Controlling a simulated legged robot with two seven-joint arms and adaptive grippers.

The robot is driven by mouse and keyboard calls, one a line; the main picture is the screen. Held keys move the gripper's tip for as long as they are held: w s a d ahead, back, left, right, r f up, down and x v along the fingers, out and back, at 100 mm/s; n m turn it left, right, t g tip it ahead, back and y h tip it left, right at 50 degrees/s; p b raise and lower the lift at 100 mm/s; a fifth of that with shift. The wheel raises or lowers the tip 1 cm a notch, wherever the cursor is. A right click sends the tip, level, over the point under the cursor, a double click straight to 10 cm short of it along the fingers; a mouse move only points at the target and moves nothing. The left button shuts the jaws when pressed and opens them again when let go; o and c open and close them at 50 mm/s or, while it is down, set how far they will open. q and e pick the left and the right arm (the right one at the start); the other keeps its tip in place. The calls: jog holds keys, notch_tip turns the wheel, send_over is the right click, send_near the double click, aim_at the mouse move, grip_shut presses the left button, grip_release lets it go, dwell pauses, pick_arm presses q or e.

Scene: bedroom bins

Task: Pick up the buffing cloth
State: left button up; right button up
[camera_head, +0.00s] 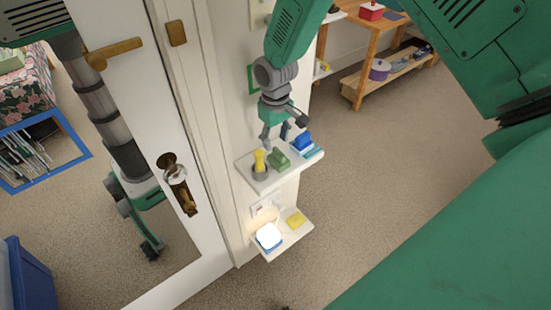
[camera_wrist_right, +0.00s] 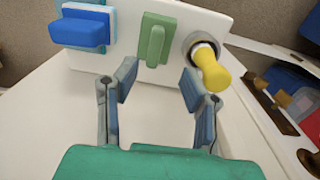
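My right gripper (camera_head: 275,134) reaches down to the upper wall shelf. In the right wrist view its fingers (camera_wrist_right: 159,82) are apart with nothing between them. A green block-like item with a raised grip (camera_wrist_right: 155,40) lies on the shelf just beyond the fingertips; it also shows in the head view (camera_head: 278,158). I cannot tell which item is the buffing cloth. A flat yellow piece (camera_head: 295,220) lies on the lower shelf. My left gripper (camera_head: 150,247) hangs low at the left; its finger opening is unclear.
The upper shelf (camera_head: 262,184) also holds a blue item (camera_wrist_right: 80,32) and a yellow-handled tool (camera_wrist_right: 212,70) in a round holder. A glowing lamp (camera_head: 268,236) stands on the lower shelf (camera_head: 272,257). A door handle (camera_head: 183,195) is close left. Carpet at right is open.

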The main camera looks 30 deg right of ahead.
aim_at(277, 151)
jog(key=shift+s+d+f, duration=0.1)
jog(key=shift+d+f, duration=0.05)
jog(key=shift+f, duration=0.45)
jog(key=f, duration=0.2)
jog(key=d+f+p, duration=0.1)
jog(key=f, duration=0.1)
jog(key=shift+d+f, duration=0.2)
jog(key=shift+f, duration=0.3)
jog(key=shift+a, duration=0.45)
jog(key=shift+a+r, duration=0.25)
jog(key=shift+a, duration=0.05)
grip_shut()
jog(key=shift+d, duration=0.1)
